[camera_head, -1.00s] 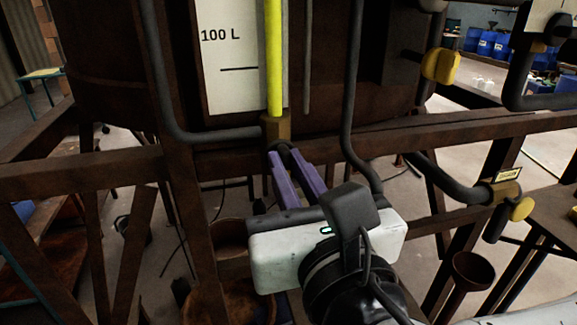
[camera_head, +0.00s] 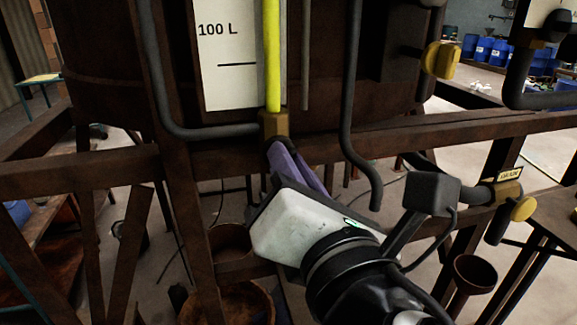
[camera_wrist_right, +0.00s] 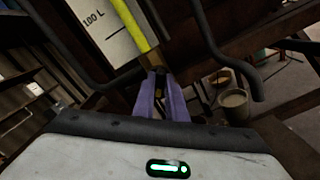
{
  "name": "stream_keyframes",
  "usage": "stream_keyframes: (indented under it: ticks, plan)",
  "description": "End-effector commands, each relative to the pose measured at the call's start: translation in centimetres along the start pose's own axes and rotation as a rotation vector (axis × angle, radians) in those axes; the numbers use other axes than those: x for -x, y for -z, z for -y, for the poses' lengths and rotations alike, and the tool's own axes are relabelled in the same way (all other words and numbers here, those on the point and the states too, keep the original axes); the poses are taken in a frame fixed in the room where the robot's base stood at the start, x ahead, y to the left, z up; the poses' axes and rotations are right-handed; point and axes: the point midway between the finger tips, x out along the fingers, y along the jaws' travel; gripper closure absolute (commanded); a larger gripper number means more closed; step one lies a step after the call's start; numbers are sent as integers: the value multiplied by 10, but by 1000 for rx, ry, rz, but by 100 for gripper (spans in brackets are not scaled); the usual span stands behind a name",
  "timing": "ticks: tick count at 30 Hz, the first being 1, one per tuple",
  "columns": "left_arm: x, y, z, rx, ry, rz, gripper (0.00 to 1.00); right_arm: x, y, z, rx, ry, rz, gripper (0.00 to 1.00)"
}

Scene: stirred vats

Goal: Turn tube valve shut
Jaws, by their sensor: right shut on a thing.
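The sight tube (camera_head: 273,60) is a bright yellow-green upright column in front of the white scale plate marked 100 L. At its foot is a brass valve body (camera_head: 275,122), with a dark part just below it. My right gripper (camera_head: 284,147) reaches up to this dark part with its purple fingers, shut on what appears to be the valve's handle. The fingers hide most of the handle. In the right wrist view the fingers (camera_wrist_right: 160,80) close around a dark piece under the tube. My left gripper is not in view.
A rusty frame beam (camera_head: 420,135) runs across behind my gripper. A grey pipe (camera_head: 352,100) hangs down to its right. A drain valve with a yellow knob (camera_head: 523,209) is at the right, and another yellow knob (camera_head: 440,60) is higher up.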

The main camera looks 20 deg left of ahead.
Motion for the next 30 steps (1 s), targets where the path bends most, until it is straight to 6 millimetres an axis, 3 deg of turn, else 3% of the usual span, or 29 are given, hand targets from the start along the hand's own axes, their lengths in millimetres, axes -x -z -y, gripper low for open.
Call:
stream_keyframes:
  ticks: [18, 30]
  plan:
    - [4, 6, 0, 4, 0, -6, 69, 0, 1, 2, -584, 3, -1, 100]
    - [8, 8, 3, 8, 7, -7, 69, 0, 1, 3, -848, 1, -1, 100]
